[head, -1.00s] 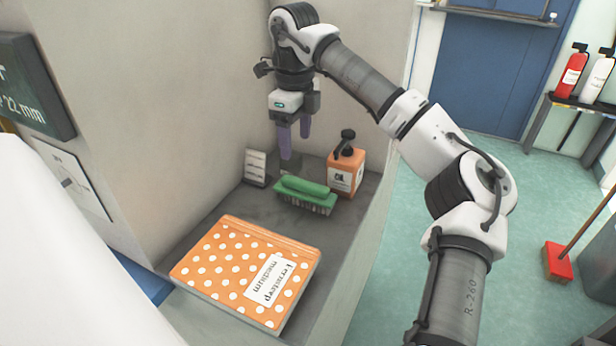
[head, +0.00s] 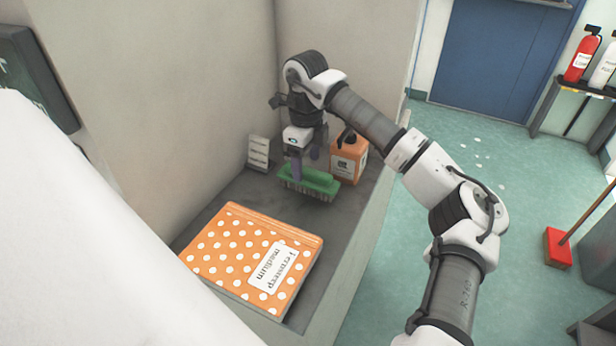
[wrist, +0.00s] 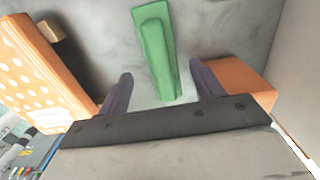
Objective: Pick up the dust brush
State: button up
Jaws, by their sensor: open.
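The dust brush (head: 308,180) has a green back and handle and dark bristles facing down. It lies on the grey bench surface behind the orange dotted box. My gripper (head: 305,172) is low over the brush, open, with purple fingers. In the wrist view the green brush (wrist: 155,50) reaches in between the two spread fingers of my gripper (wrist: 160,88), one finger on each side. I cannot tell whether the fingers touch it. Part of the brush is hidden by a finger in the head view.
An orange dotted box (head: 245,250) with a white label lies in front of the brush. An orange bottle (head: 348,160) with a black top stands close to its right. A small pale block (head: 259,152) stands behind left, near the wall. Bench surface right of the box is clear.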

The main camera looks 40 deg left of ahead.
aim_at(308, 170)
jog(key=shift+w+d+f+p, duration=0.15)
jog(key=shift+f+p, duration=0.2)
jog(key=shift+f, duration=1.25)
jog(key=c, duration=1.1)
